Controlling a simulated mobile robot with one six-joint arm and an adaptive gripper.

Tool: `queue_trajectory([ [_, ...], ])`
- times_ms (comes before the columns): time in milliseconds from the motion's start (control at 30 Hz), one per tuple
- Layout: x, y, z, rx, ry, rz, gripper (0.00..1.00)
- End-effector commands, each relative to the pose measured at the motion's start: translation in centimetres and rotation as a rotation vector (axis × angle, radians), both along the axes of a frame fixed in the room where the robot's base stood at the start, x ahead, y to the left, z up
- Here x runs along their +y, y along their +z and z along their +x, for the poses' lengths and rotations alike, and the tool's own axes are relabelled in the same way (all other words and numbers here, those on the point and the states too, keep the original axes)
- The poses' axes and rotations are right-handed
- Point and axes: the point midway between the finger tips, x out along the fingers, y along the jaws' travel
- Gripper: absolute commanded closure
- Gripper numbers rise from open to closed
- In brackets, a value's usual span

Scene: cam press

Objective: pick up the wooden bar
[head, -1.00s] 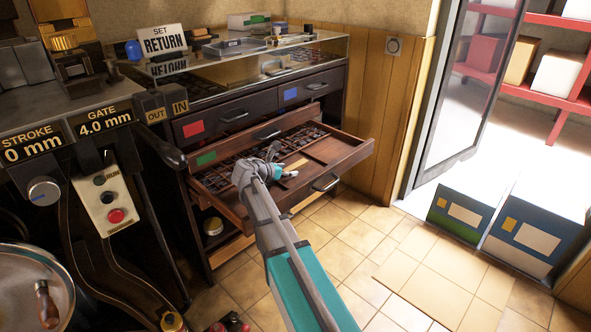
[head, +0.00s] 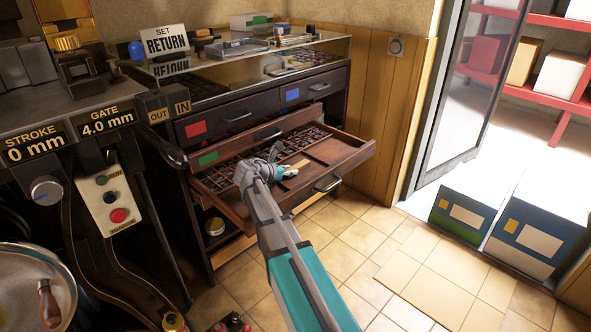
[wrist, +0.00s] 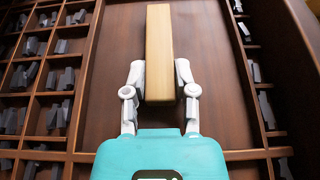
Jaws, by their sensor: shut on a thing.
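The wooden bar (wrist: 158,40) is a pale, straight block, seen lengthwise in the wrist view above the bare brown floor of a drawer compartment. My gripper (wrist: 160,76) is shut on its near part, with one grey finger against each long side. In the head view my gripper (head: 284,170) is over the open drawer (head: 345,163), and a short end of the bar (head: 301,163) shows just past the fingers. The rest of the bar is hidden by my gripper there. I cannot tell how far the bar is off the drawer floor.
Small compartments with several dark metal pieces (wrist: 60,75) lie left of the bar, and more lie along the right. The drawer's wooden front wall (head: 330,178) and dark cabinet (head: 335,110) are close by. Tiled floor (head: 400,250) is free to the right.

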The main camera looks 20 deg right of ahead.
Motion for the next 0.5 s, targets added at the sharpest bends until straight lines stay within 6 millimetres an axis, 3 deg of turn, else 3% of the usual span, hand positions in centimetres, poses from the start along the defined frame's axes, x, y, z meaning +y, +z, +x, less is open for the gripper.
queue_trajectory([
  [500,0.0,1.6,0.0,0.0,0.0,0.0,1.0],
])
